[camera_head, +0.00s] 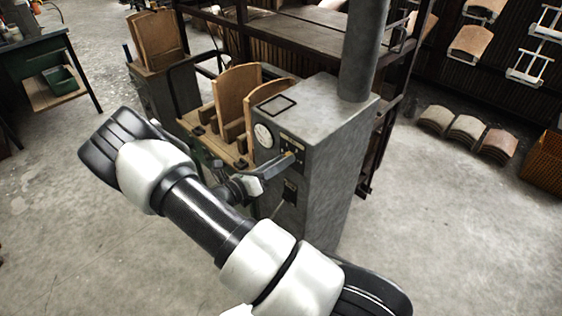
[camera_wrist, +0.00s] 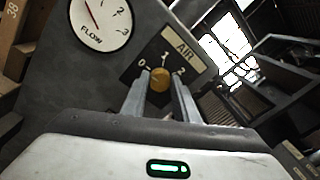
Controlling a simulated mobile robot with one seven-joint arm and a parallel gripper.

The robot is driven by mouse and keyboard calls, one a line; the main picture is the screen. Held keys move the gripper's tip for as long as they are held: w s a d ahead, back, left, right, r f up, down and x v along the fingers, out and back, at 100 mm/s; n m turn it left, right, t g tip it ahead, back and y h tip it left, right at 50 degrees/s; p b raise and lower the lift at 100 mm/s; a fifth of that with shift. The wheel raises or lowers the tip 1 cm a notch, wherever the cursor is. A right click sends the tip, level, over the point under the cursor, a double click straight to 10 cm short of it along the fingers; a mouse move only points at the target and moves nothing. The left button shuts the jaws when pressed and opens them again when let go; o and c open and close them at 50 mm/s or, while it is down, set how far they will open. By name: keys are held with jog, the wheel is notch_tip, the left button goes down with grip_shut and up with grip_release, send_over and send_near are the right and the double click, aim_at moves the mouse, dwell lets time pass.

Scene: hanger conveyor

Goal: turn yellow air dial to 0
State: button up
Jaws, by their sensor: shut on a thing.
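The yellow air dial (camera_wrist: 159,80) sits on a dark AIR plate (camera_wrist: 165,55) marked 0, 1 and 2, on the front of a grey machine cabinet (camera_head: 325,115). My gripper (camera_wrist: 160,87) is shut on the dial in the wrist view, one finger on each side. The 0 mark is at the dial's upper left, 1 above it and 2 at its upper right. I cannot tell clearly which mark the dial points to. In the head view my gripper (camera_head: 278,167) reaches the cabinet's front and largely hides the dial.
A round white FLOW gauge (camera_wrist: 100,22) is on the same panel, left of the AIR plate. Wooden curved seat parts (camera_head: 237,92) stand in the machine left of the cabinet. A grey pipe (camera_head: 362,50) rises from its top.

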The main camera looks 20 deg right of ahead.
jog(key=o, duration=1.1)
jog(key=shift+c, duration=0.2)
jog(key=b+v, duration=0.1)
jog(key=v, duration=1.6)
jog(key=shift+a, duration=0.2)
jog(key=shift+s+r, duration=0.1)
